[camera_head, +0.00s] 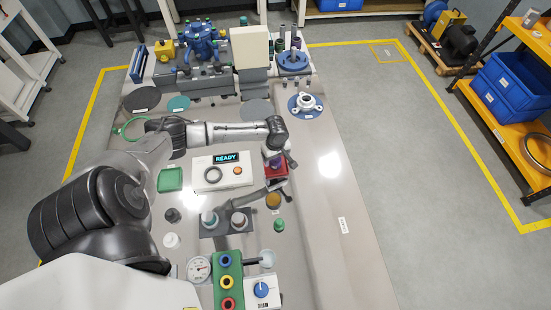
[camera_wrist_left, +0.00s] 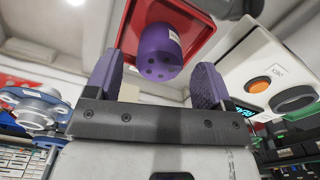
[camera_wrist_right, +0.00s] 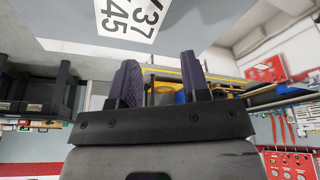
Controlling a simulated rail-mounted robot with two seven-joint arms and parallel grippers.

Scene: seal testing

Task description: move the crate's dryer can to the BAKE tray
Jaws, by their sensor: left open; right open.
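The dryer can appears to be the purple cylinder (camera_wrist_left: 160,48) in the left wrist view, with holes in the end facing the camera. It is at the red crate (camera_wrist_left: 122,38), which also shows in the head view (camera_head: 277,173). My left gripper (camera_wrist_left: 155,82) is open, its fingers on either side of the can's near end, with gaps visible. In the head view, the left gripper (camera_head: 273,157) is over the crate and hides much of it. My right gripper (camera_wrist_right: 158,80) is open and empty. A green tray (camera_head: 170,180) lies left of the panel; I cannot read which tray is BAKE.
A white panel with a READY display (camera_head: 222,173) stands left of the crate. The table's right side (camera_head: 335,200) is mostly clear.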

